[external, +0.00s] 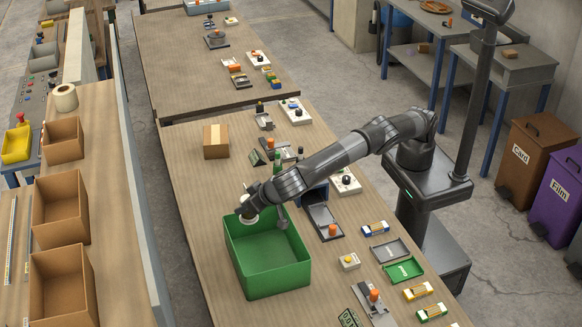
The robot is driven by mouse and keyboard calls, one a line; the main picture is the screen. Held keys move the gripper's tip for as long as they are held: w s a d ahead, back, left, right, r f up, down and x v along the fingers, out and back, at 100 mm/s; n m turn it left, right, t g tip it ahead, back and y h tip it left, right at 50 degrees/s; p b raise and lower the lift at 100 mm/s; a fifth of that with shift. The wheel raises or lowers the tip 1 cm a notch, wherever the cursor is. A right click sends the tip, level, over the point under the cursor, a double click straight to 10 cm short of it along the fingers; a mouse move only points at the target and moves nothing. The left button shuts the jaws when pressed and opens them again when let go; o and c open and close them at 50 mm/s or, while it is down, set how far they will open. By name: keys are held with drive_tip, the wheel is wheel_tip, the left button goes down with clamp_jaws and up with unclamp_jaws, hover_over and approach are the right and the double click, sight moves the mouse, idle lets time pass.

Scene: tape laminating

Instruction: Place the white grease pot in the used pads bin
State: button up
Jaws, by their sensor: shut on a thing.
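My gripper (249,205) is at the far left corner of a large open green bin (268,285) on the wooden table. It is shut on a small white pot (247,219), which shows just below the fingers. The pot is at or above the bin's far left rim; I cannot tell whether it touches it. The inside of the green bin looks empty. No label on it can be read from here, so I cannot confirm it is the used pads bin. The fingers are small and partly hidden by the wrist.
A cardboard box (216,141) stands behind the green bin. A dark tray (322,221), a small green tray (403,270) and several small devices lie to the right. Brown "Card" (531,165) and purple "Film" (558,205) bins stand on the floor at right. Left of the green bin, the table is clear.

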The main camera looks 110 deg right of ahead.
hover_over(252, 254)
wheel_tip(252, 254, down, 15)
drive_tip(key=shift+f, duration=0.1)
idle(0.6)
drive_tip(key=shift+f, duration=0.15)
drive_tip(key=o, duration=1.1)
